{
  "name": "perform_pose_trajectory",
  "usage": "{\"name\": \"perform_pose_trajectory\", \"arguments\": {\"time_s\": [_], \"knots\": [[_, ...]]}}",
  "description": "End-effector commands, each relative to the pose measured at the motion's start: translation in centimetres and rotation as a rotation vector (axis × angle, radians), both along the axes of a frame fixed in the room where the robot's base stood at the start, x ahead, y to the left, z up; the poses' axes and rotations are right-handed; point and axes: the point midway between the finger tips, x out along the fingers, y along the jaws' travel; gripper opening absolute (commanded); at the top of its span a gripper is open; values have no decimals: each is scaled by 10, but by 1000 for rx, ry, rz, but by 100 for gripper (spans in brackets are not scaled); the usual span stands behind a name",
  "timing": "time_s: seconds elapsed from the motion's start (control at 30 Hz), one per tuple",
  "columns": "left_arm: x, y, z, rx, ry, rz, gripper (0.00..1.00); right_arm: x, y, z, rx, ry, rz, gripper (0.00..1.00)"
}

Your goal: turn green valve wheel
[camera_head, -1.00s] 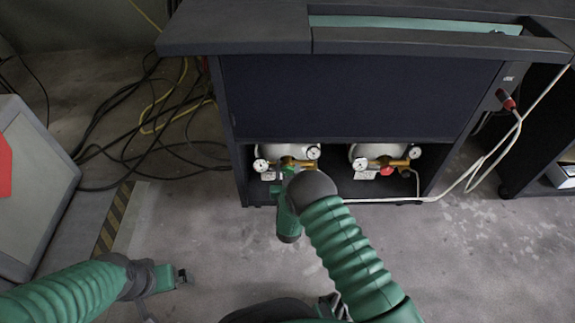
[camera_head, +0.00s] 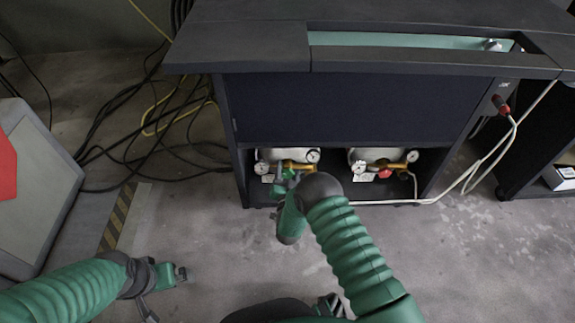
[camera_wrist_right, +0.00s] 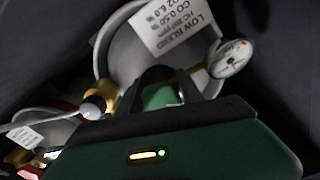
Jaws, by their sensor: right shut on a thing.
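The green valve wheel (camera_wrist_right: 159,97) shows in the right wrist view between the two dark fingers of my right gripper (camera_wrist_right: 170,85), which is shut on it. In the head view the wheel (camera_head: 288,174) is small and partly covered, below the brass fitting (camera_head: 300,166) of the left gas cylinder (camera_head: 283,155). My right arm reaches into the low shelf there. My left gripper (camera_head: 180,273) is at the lower left above the floor, away from the cylinders; its finger gap is too small to tell.
A second cylinder (camera_head: 385,155) with a red wheel (camera_head: 384,173) stands to the right in the same dark cabinet (camera_head: 350,110). Gauges flank the fittings. A white hose (camera_head: 440,197) runs along the shelf's front. Cables (camera_head: 130,140) lie on the floor at left.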

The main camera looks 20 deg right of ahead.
Motion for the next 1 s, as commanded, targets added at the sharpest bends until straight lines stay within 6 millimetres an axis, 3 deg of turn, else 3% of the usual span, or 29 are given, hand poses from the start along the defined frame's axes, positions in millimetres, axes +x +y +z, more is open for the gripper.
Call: {"name": "perform_pose_trajectory", "arguments": {"time_s": [0.5,1.0], "knots": [[0,0,32,0,0,0,100,-1,0,1,474,-132,-4,3],[0,0,47,0,0,0,100,-1,0,0,840,-238,-6,3]]}}
